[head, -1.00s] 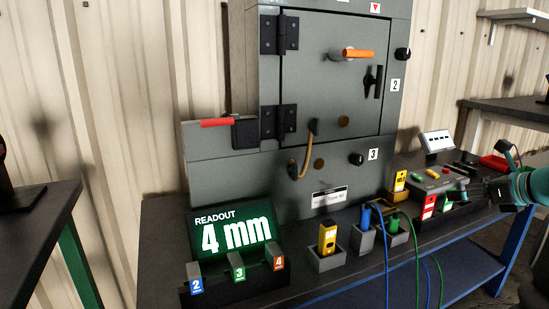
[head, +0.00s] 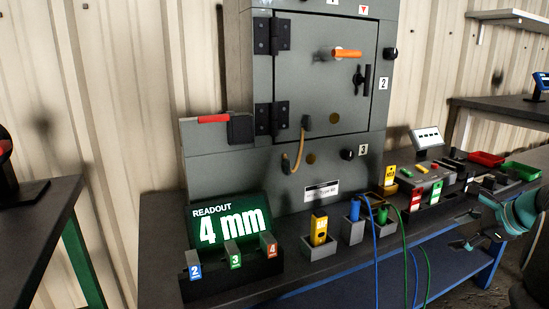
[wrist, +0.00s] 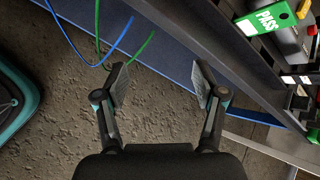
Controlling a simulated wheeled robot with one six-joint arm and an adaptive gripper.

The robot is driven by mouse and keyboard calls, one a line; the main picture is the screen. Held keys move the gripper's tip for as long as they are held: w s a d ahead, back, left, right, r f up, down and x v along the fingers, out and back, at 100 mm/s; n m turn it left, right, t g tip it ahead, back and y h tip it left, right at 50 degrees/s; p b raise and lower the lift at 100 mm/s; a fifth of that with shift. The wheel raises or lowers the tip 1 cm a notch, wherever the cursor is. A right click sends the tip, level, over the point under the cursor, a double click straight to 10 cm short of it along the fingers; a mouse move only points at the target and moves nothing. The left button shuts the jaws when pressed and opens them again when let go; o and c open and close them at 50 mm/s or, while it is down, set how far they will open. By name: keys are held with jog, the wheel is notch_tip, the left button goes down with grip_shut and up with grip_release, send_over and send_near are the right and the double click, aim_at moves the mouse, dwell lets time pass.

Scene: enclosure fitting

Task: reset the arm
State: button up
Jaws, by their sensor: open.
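My gripper (head: 468,230) is at the right in the head view, in front of the bench's front edge and below the level of its top. In the wrist view my gripper (wrist: 160,92) has its two fingers spread wide with nothing between them. Beneath it show the rough floor, the blue lower shelf (wrist: 180,72) and the bench edge. My teal arm comes in from the right in the head view.
A grey cabinet (head: 330,85) stands on the bench. A readout (head: 230,227) shows "4 mm". Blue (head: 376,265) and green (head: 404,265) cables hang over the front edge, left of my gripper. Red (head: 486,159) and green (head: 521,170) trays lie at the right.

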jog(key=s+a+n+g+h+p, duration=0.1)
jog(key=s+a+n, duration=0.5)
jog(key=a, duration=0.5)
jog(key=s+a+n+g+h+p, duration=0.1)
jog(key=s+a+n+p, duration=0.1)
jog(key=s+a+n, duration=0.5)
jog(key=s+a+n+g+p, duration=0.1)
jog(key=s+a+n, duration=0.6)
jog(key=a+n, duration=0.4)
jog(key=a, duration=0.4)
jog(key=shift+a+r+h, duration=0.15)
jog(key=shift+a+h, duration=0.05)
jog(key=shift+h, duration=0.2)
